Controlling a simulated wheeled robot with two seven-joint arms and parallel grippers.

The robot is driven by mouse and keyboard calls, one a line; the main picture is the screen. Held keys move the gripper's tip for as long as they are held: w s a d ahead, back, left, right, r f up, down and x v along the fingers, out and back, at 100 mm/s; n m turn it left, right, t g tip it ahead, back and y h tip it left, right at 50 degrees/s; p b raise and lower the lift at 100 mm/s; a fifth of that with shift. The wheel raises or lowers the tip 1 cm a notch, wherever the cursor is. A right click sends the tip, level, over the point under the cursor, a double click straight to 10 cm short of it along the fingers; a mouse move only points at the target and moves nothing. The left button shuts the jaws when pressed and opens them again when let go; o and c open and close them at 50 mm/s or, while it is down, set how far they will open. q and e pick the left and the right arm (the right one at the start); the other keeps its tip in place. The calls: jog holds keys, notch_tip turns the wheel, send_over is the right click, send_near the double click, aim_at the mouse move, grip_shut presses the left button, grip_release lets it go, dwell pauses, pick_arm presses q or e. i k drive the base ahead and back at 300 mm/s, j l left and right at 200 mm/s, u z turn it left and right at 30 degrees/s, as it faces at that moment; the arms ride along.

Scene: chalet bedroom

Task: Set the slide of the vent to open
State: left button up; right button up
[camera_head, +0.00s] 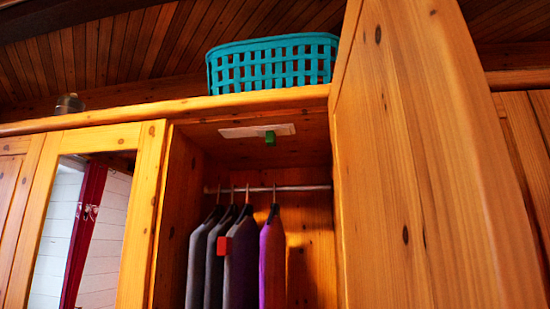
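The vent (240,131) is a pale flat plate on the ceiling of the open wardrobe compartment, above the clothes rail. A small green piece (270,138) hangs down from the plate, right of its middle; it looks like the slide's tab. I cannot tell from this angle which setting it is at. Neither of my grippers is in view.
Several garments hang on a rail (305,188) below the vent, one with a red tag (224,245). An open wooden door (420,160) fills the right side. A mirrored door (95,225) stands at left. A teal basket (272,63) sits on top.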

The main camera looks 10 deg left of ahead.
aim_at(270, 135)
jog(key=i+j+z, duration=0.25)
jog(key=j+z, duration=0.25)
jog(key=j, duration=0.15)
jog(key=j+z, duration=0.25)
jog(key=j, duration=0.15)
